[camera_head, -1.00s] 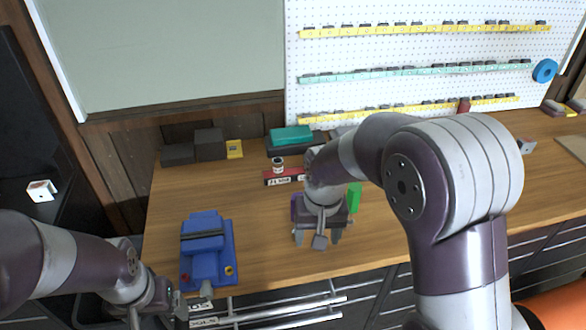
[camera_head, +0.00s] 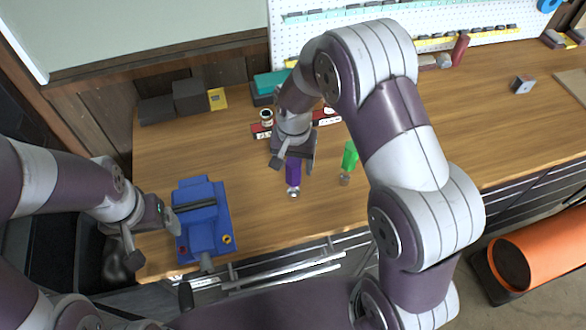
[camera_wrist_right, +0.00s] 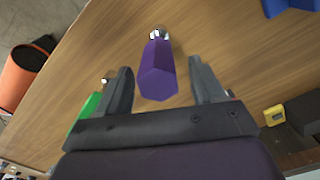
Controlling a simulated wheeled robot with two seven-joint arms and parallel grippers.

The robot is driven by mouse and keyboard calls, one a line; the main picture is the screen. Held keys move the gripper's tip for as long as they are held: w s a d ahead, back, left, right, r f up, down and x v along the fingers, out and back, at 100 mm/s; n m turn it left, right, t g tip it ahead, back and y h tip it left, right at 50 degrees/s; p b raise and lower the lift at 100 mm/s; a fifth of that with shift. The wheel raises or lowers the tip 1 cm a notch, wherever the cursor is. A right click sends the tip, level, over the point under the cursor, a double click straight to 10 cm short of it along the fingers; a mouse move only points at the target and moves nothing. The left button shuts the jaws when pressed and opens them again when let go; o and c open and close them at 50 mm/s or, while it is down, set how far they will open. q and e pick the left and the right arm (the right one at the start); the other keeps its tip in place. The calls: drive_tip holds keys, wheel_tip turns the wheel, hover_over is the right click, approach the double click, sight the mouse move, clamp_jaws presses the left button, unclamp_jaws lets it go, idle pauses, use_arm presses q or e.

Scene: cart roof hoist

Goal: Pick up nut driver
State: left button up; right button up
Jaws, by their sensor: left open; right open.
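A purple-handled driver (camera_head: 293,172) with a silver tip stands or lies on the wooden bench; I take it as the nut driver. In the right wrist view the purple handle (camera_wrist_right: 158,80) lies between the spread fingers of my right gripper (camera_wrist_right: 160,68), with a gap on each side. In the head view my right gripper (camera_head: 294,158) is open over the handle's far end. A green-handled tool (camera_head: 349,156) with a grey tip is to its right. My left gripper (camera_head: 151,241) is open and empty beside the blue vise.
A blue vise (camera_head: 203,222) sits at the bench's front left. Behind the right gripper are a red labelled block (camera_head: 261,131) and a small jar (camera_head: 266,117). Dark boxes (camera_head: 190,96) stand along the wall. The bench (camera_head: 480,120) is mostly clear to the right.

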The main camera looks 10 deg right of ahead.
sight(294, 173)
drive_tip(key=f, duration=0.1)
drive_tip(key=s+f, duration=0.1)
drive_tip(key=f, duration=0.1)
drive_tip(key=shift+a+p, duration=0.1)
drive_tip(key=shift+p, duration=0.3)
drive_tip(key=shift+w, duration=0.2)
drive_tip(key=shift+w+f, duration=0.1)
drive_tip(key=c, duration=1)
clamp_jaws()
